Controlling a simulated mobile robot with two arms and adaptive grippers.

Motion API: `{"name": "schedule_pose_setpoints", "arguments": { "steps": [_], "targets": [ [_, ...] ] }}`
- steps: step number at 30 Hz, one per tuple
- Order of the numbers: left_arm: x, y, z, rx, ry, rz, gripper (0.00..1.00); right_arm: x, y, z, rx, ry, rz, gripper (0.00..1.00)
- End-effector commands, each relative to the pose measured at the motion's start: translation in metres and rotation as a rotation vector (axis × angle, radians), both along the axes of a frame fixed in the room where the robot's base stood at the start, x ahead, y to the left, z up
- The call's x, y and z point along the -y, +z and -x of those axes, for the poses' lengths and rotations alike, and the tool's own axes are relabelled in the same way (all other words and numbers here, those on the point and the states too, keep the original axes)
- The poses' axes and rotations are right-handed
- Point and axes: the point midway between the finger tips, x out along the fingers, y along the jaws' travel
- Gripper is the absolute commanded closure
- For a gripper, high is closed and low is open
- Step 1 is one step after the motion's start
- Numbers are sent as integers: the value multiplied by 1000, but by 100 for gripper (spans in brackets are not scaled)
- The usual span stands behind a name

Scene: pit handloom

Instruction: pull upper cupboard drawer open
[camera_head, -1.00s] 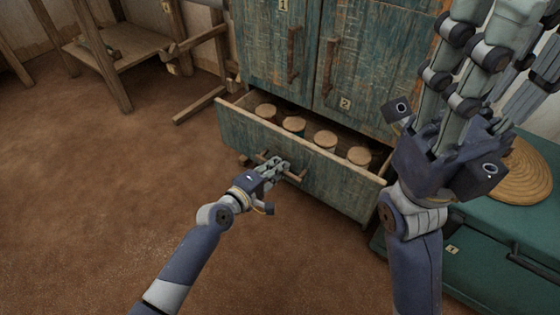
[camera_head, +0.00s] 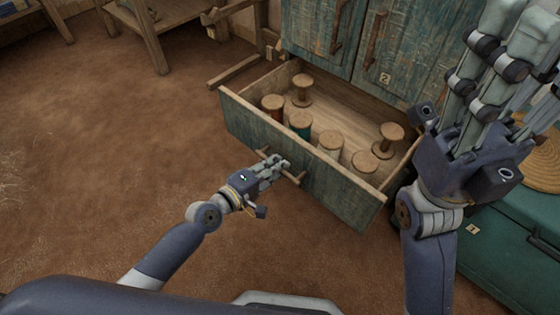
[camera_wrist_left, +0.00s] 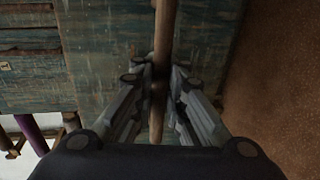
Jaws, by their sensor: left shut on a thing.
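The cupboard (camera_head: 420,60) has weathered blue-green doors. The drawer (camera_head: 345,195) under them stands far out, with a wide stretch of its wooden floor showing. A wooden bar handle (camera_head: 297,180) crosses its front. My left gripper (camera_head: 277,166) is shut on this handle. In the left wrist view, the handle (camera_wrist_left: 164,45) runs between the two fingers beside the blue-green drawer front (camera_wrist_left: 110,60). My right gripper (camera_head: 505,50) is raised close to the camera at the right, fingers up and apart, empty; it hides part of the cupboard and the drawer's right end.
Several wooden spools stand in the drawer, including a red one (camera_head: 273,108) and a teal one (camera_head: 300,124). A green trunk (camera_head: 510,255) with a round woven item (camera_head: 540,160) on it stands at the right. A wooden frame (camera_head: 150,35) is at the back left. The brown floor at left is clear.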

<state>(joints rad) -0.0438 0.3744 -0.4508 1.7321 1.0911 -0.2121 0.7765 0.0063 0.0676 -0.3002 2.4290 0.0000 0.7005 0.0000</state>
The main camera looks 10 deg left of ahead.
Motion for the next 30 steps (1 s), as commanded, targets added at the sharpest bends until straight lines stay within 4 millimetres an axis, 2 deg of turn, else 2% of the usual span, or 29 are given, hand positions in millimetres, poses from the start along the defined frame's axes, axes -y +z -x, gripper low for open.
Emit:
{"name": "schedule_pose_setpoints", "arguments": {
  "steps": [7,8,10,23,26,30],
  "targets": [
    [1,2,0,2,0,2,100,1,2,3,6,-1,-2,55],
    [1,1,0,2,0,2,84,1,2,3,6,-1,-2,55],
    [1,1,0,2,0,2,68,1,2,3,6,-1,-2,55],
    [-3,1,4,1,1,-1,68,1,0,-1,-7,-2,-3,55],
    [-11,3,14,0,1,-2,68,1,0,0,-5,-1,-3,55],
    [-27,7,37,-3,-1,-3,68,1,1,1,-3,0,-2,55]
  ]
}}
